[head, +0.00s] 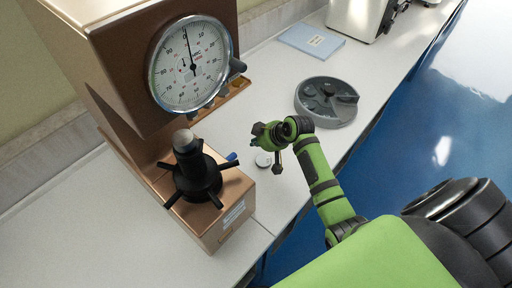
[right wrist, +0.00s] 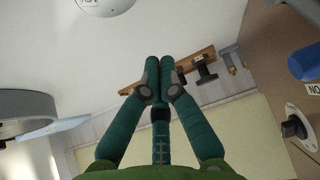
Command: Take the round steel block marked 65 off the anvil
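The tester's anvil (head: 184,141) rises above the black-spoked handwheel (head: 196,176) in the head view, and I see no separate block on its top. A small round pale block (head: 264,160) lies flat on the bench to the right of the tester. It is partly seen at the top edge of the right wrist view (right wrist: 106,4), with a dark marking that is cut off and cannot be read surely. My right gripper (head: 262,136) is above the bench near this block, apart from it. Its fingertips (right wrist: 159,66) are together with nothing visible between them. My left gripper is not in view.
The brown tester (head: 130,75) with its dial (head: 189,64) stands at the left. A round grey tray (head: 327,118) and a light-blue booklet (head: 311,40) lie farther back. Another machine (head: 357,17) stands behind. The front of the bench beside the tester is clear.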

